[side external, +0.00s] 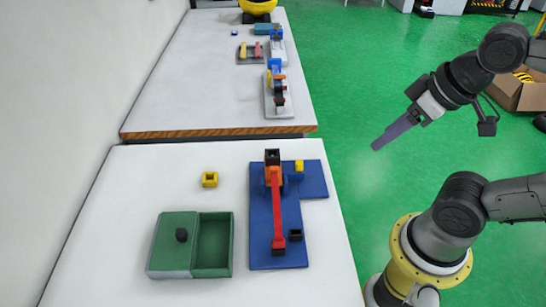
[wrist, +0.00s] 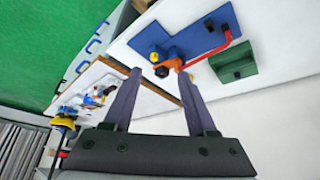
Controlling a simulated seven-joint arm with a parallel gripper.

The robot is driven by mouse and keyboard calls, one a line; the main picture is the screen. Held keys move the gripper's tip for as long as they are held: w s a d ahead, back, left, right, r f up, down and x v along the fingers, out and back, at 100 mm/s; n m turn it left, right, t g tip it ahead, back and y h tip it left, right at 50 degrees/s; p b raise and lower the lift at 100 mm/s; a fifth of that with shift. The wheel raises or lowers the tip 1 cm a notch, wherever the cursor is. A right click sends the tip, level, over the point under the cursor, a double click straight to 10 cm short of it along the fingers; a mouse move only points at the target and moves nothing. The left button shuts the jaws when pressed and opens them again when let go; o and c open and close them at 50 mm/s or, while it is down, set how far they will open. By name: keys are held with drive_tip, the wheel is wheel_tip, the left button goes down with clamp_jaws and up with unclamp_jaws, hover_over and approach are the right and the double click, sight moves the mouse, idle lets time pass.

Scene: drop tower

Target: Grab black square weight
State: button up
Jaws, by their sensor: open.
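Several small black blocks show in the side view. One black block (side external: 181,235) sits on the closed left half of the green box (side external: 214,270). A square black piece with a dark hollow top (side external: 295,235) sits on the blue base (side external: 262,225), right of the red arm's near end. I cannot tell for sure which is the black square weight. My gripper (side external: 378,146) is open and empty, in the air right of the table, well away from these pieces. Its two fingers (wrist: 161,80) are spread in the wrist view, with nothing between them.
The drop tower has an orange mount (side external: 272,176), a black top (side external: 272,157) and a long red arm (side external: 277,205). A yellow square piece (side external: 210,179) lies on the white table. A second table (side external: 200,80) behind holds other devices. The table's left side is clear.

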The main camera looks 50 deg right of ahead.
drive_tip(key=shift+o, duration=0.3)
drive_tip(key=o, duration=0.4)
idle(0.3)
